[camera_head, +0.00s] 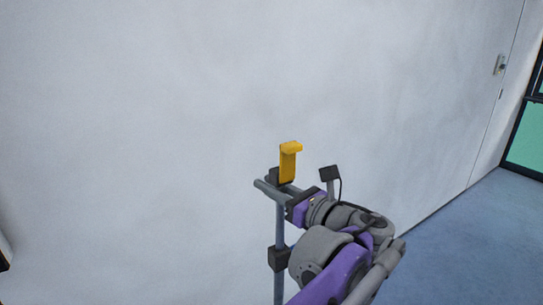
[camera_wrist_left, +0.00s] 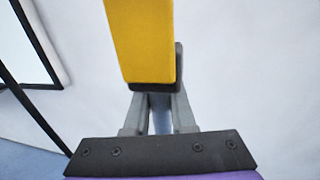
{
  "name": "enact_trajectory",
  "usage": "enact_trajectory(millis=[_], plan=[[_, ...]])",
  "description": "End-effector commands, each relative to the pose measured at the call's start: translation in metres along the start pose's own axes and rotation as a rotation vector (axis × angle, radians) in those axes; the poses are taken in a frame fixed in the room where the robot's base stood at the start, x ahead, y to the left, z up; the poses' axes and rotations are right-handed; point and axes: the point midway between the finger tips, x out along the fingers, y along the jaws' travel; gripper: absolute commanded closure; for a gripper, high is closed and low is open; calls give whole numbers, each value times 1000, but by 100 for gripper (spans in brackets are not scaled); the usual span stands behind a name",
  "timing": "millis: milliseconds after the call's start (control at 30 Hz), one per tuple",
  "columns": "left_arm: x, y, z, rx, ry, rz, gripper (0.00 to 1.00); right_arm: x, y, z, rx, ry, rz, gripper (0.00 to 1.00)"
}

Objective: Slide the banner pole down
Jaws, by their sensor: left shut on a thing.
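The banner pole (camera_head: 279,228) is a thin grey upright in front of the white wall, with a dark collar (camera_head: 278,258) lower down. At its top stands a yellow hooked piece (camera_head: 290,163) with a dark block behind it. The yellow piece fills the top middle of the left wrist view (camera_wrist_left: 142,40). My left gripper (camera_head: 275,189) is at the pole's top, just below the yellow piece. In the left wrist view its grey fingers (camera_wrist_left: 158,108) close in on either side of the pole, their tips hidden by the yellow piece. My right gripper is not in view.
A plain white wall (camera_head: 130,130) stands close behind the pole. Blue floor (camera_head: 460,240) lies clear at the right, with a dark-framed glass door (camera_head: 525,140) beyond. A black-framed white panel (camera_wrist_left: 20,50) shows in the left wrist view.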

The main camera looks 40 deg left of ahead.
Motion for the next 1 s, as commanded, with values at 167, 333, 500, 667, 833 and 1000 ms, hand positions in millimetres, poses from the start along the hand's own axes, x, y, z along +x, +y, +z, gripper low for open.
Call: enact_trajectory(millis=[167,333,500,667,833,1000], plan=[[0,0,-54,1,2,1,100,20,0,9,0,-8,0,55],[0,0,-84,1,2,1,100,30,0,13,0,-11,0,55],[0,0,-99,1,2,1,100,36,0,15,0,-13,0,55],[0,0,-103,1,1,1,100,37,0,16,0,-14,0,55],[0,0,-103,0,1,1,100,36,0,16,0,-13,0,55],[0,0,-103,0,1,1,73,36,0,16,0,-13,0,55]])
